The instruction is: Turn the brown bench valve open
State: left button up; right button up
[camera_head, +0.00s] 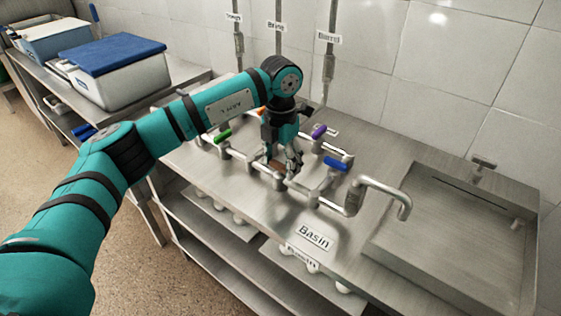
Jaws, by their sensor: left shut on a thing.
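The steel pipework (256,170) runs along the bench and carries several coloured valve handles. The brown valve handle (277,167) sits on the front pipe, largely hidden by my left gripper (286,166). My left gripper points down from above and is shut on the brown handle. Its exact angle cannot be told, because the fingers cover most of it. My right gripper is not in view.
A green handle (223,136) is left of the gripper; purple (319,131) and blue (337,164) handles are close on its right. An orange handle (262,110) is behind. A curved spout (390,190) leads towards a sink (455,240). A blue-lidded box (112,55) stands left.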

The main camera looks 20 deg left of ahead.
aim_at(280, 164)
pick_arm(q)
jog(key=shift+w+r, duration=0.1)
jog(key=shift+r, duration=0.05)
dwell(0.3)
jog(key=o, duration=1.2)
notch_tip(280, 164, up, 12)
jog(key=shift+f, duration=0.1)
jog(key=shift+f, duration=0.1)
